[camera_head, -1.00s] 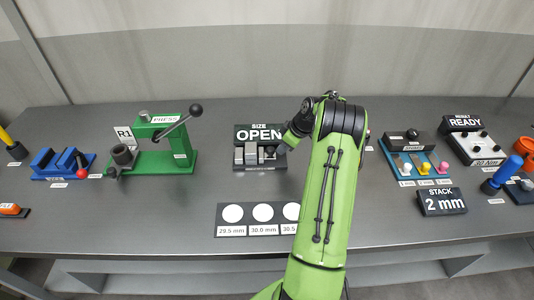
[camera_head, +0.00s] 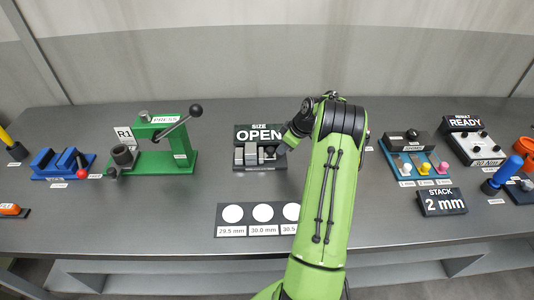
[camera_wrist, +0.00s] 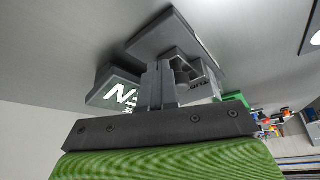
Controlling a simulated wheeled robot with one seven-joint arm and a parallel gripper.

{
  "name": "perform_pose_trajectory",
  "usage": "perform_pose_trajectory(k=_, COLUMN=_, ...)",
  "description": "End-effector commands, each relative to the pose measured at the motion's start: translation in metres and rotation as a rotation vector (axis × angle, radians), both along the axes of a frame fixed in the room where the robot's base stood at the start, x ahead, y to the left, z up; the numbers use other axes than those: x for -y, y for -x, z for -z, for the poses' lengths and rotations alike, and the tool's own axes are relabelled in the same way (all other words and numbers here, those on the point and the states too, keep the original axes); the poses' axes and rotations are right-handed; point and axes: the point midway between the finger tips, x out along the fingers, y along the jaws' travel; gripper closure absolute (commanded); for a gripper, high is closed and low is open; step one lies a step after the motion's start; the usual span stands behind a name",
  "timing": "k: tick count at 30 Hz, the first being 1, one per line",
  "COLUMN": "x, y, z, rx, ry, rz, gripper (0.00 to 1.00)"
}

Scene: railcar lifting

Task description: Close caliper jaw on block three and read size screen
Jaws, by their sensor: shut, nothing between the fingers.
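The size screen (camera_head: 259,134) reads OPEN and stands behind the grey caliper (camera_head: 240,157) at the middle of the bench. A light grey block (camera_head: 250,152) sits in the caliper; no number on it is legible. My gripper (camera_head: 281,150) is at the caliper's right end, partly hidden by my arm. In the wrist view my gripper (camera_wrist: 160,84) is shut and empty, close to the caliper's grey parts (camera_wrist: 178,55). Whether it touches the sliding jaw cannot be told. Part of the size screen (camera_wrist: 118,95) also shows there.
A plate with white discs (camera_head: 233,213), labelled 29.5 mm, 30.0 mm and a partly hidden 30.5, lies in front of the caliper. A green press (camera_head: 180,160) stands left. A blue tray (camera_head: 398,160) and the STACK screen (camera_head: 441,202) stand right of my arm.

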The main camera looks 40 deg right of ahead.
Motion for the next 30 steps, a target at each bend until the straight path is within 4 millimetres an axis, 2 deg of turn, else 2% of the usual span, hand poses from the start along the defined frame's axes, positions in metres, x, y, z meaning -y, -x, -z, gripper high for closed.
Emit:
perform_pose_trajectory(k=15, x=0.000, y=0.000, z=0.000, rx=0.000, ry=0.000, rz=0.000, gripper=1.00)
perform_pose_trajectory(k=30, x=-0.014, y=-0.012, z=0.000, rx=0.001, ry=0.000, rz=-0.001, gripper=1.00)
